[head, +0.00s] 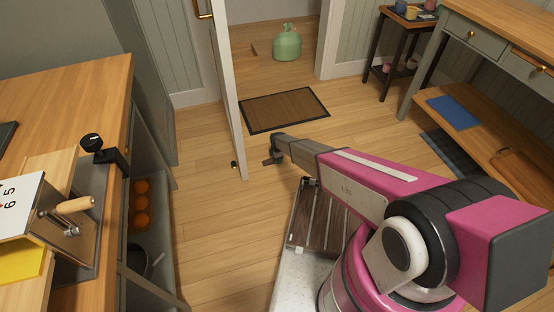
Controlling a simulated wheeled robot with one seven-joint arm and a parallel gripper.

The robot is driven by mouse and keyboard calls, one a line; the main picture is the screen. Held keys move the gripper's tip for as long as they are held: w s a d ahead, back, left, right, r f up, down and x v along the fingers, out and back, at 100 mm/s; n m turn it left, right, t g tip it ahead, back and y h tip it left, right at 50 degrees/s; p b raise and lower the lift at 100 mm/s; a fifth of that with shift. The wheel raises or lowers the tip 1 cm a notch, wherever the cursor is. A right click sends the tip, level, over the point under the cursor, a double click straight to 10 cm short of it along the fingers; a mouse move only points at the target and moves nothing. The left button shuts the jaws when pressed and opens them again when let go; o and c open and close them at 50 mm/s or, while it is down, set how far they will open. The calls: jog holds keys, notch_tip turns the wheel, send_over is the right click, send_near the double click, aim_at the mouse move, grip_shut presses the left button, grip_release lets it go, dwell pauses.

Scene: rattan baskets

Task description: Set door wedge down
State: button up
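My gripper (272,159) is small and dark at the far end of my pink and grey arm. It is over the wooden floor, just right of the open door's lower end. I cannot make out its fingers or anything between them. I cannot pick out a door wedge for certain. A small dark piece (234,165) shows at the foot of the door (228,100); it is too small to identify. A small brown shape (254,50) lies on the floor beyond the doorway, also too small to tell.
A brown mat (284,109) with a dark border lies at the doorway. A green bag (287,45) sits beyond it. A wooden counter (95,75) stands left, a desk (480,40) right. Floor between door and counter is clear.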

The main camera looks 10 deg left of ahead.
jog(key=shift+f, duration=0.1)
jog(key=o, duration=1)
jog(key=shift+c, duration=0.2)
notch_tip(320, 180, up, 12)
jog(key=shift+r, duration=0.2)
jog(key=s+d+r+m, duration=0.4)
jog(key=d+r+m, duration=0.1)
jog(key=d+r, duration=0.55)
jog(key=s+d+r+m, duration=0.55)
jog(key=d+r, duration=0.45)
jog(key=d, duration=0.2)
jog(key=s+d+r+m, duration=0.4)
jog(key=d+r+m, duration=0.2)
jog(key=d+r, duration=0.5)
jog(key=s+d+r+m, duration=0.8)
jog(key=s+d+r, duration=0.3)
jog(key=shift+s, duration=0.15)
